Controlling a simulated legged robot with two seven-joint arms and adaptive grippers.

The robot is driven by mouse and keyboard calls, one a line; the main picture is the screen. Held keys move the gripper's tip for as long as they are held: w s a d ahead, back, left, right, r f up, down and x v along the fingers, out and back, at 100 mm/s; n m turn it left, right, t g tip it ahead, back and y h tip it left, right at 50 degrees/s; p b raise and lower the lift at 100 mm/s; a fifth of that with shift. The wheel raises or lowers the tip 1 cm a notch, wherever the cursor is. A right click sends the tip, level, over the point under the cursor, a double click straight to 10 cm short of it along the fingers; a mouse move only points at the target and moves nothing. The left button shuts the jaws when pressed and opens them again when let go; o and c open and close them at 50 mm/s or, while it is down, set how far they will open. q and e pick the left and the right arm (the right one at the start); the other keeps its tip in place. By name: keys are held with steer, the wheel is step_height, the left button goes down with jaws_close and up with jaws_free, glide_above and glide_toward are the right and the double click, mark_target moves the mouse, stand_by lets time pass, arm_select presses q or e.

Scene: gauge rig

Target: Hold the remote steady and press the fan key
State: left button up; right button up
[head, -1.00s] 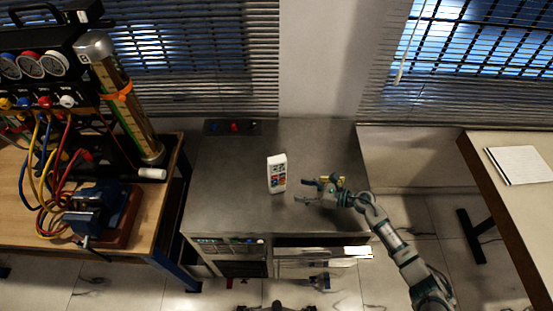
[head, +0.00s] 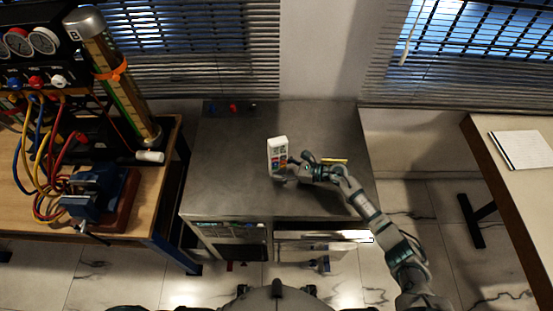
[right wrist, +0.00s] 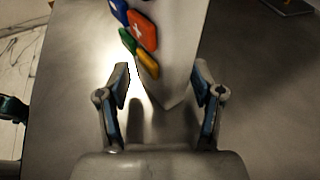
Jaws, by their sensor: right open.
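The white remote (head: 278,155) stands upright on the grey metal cabinet top, its coloured keys partly hidden in the head view by my right gripper (head: 288,172). In the right wrist view the remote (right wrist: 172,50) rises between the two open fingers of my right gripper (right wrist: 164,80). I see gaps on both sides, so the fingers do not appear to touch it. A red key (right wrist: 142,30) with a white mark shows, with blue, green and orange keys around it. I cannot tell which is the fan key. My left gripper is not in view.
A yellow item (head: 335,160) lies on the cabinet top (head: 225,170) just behind my right arm. A workbench with gauges (head: 30,42), hoses and a blue vise (head: 95,195) stands at left. A table with a notepad (head: 520,150) is at right.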

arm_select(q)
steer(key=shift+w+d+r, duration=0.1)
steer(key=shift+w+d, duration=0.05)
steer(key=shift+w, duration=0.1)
arm_select(e)
steer(key=shift+w+a+f, duration=0.1)
steer(key=shift+a+f, duration=0.05)
steer(key=shift+a, duration=0.1)
steer(key=c, duration=1)
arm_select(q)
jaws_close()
arm_select(e)
steer(key=shift+c, duration=0.2)
